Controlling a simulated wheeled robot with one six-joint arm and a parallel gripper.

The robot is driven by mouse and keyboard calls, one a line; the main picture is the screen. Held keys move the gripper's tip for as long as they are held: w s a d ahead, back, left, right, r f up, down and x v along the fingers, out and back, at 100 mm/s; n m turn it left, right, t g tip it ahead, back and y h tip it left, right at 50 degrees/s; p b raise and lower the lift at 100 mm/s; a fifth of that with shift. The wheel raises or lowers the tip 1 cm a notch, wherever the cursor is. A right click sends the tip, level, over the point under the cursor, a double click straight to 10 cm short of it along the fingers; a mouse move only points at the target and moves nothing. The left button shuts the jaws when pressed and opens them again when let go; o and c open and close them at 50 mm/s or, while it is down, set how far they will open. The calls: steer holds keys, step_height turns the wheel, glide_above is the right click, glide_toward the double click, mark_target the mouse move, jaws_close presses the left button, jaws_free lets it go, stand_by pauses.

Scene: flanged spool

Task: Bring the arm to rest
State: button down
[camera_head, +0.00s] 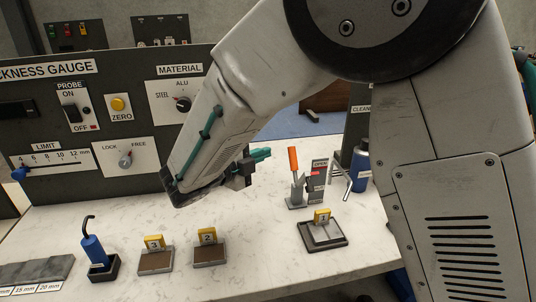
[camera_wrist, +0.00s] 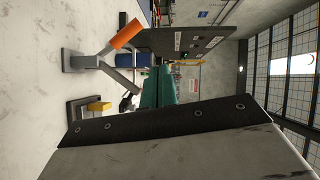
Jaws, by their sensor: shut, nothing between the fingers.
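My gripper (camera_head: 264,154) is above the white counter (camera_head: 225,220), in front of the gauge panel, with its teal fingers pointing right. The fingers are shut and hold nothing. In the wrist view the teal fingers (camera_wrist: 158,86) show near the middle, beyond a dark edge. My forearm hides part of the panel.
Yellow-tagged blocks numbered 3 (camera_head: 155,259) and 2 (camera_head: 209,252) stand on the counter below my gripper. A grey tray (camera_head: 338,236) with a yellow tag is to the right. A blue bottle (camera_head: 360,168) stands behind it, and a blue tool (camera_head: 95,251) stands front left.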

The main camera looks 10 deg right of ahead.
stand_by(0.3)
steer(key=s+d+f+m+g+y, duration=0.2)
steer(key=s+d+m+g, duration=0.4)
steer(key=m, duration=0.6)
steer(key=s+d+f+m+g+y, duration=0.1)
steer(key=s+d+m+g, duration=0.3)
steer(key=s+m, duration=0.55)
steer(key=s+d+r+m+y, duration=0.3)
steer(key=s+d+m+y, duration=0.2)
steer(key=s+m, duration=0.3)
steer(key=s+d+r+m+t+y, duration=0.1)
steer(key=s+d+r+m+y, duration=0.2)
steer(key=s+m, duration=0.5)
steer(key=shift+s+d+m+y, duration=0.2)
steer(key=shift+d+m+y, duration=0.85)
steer(key=shift+m, duration=2.9)
